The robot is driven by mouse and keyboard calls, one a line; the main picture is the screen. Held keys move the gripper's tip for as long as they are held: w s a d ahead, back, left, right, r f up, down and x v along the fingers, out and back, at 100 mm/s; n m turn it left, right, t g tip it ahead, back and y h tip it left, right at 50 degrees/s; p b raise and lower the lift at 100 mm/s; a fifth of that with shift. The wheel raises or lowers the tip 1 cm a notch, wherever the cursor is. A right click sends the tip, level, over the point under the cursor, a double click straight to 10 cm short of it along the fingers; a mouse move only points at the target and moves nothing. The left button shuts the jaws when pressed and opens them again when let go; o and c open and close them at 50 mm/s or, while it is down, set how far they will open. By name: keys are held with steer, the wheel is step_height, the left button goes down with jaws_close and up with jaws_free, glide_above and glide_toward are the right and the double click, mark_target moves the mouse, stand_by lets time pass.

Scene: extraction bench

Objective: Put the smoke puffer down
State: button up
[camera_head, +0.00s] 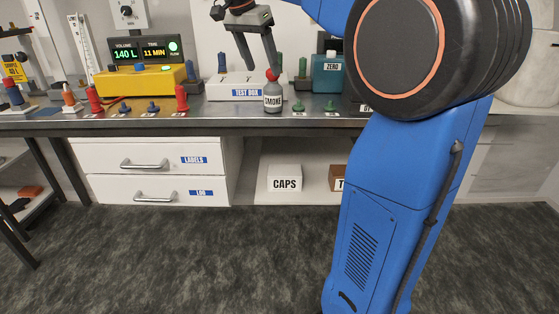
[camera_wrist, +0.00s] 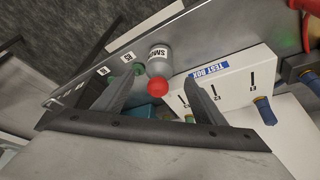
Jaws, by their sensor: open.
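The smoke puffer (camera_head: 272,98) is a grey bottle with a red ball top and a SMOKE label. It stands upright on the steel bench (camera_head: 225,119), in front of the white test box (camera_head: 222,88). In the wrist view the smoke puffer (camera_wrist: 160,62) shows beyond the fingertips, its red top toward me. My gripper (camera_head: 257,68) is open just above and behind the puffer's top in the head view. In the wrist view my gripper's two fingers (camera_wrist: 165,82) are spread, with the red top between them. I cannot tell whether a finger touches it.
A yellow pump (camera_head: 140,82) with a display stands at the left. Small red and blue plugs (camera_head: 152,106) line the bench front. Green caps (camera_head: 299,107) and a teal ZERO box (camera_head: 327,72) are right of the puffer. Drawers and a CAPS box (camera_head: 285,178) are below.

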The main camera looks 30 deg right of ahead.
steer(key=s+a+f+n+t+y, duration=0.1)
steer(key=s+a+f+n, duration=0.2)
steer(key=s+f, duration=0.6)
steer(key=s+a+f+n+t+y, duration=0.1)
steer(key=s+a+f+n, duration=0.3)
steer(key=s+f, duration=0.6)
steer(key=s+a+f+n+t+y, duration=0.1)
steer(key=s+a+f+n+y, duration=0.1)
steer(key=s+a+f+n, duration=0.2)
steer(key=s+f+n, duration=0.3)
steer(key=s+f, duration=0.2)
steer(key=f, duration=0.1)
steer(key=shift+s+a+f+n, duration=0.2)
steer(key=shift+s+n, duration=0.1)
steer(key=shift+s, duration=0.1)
jaws_close()
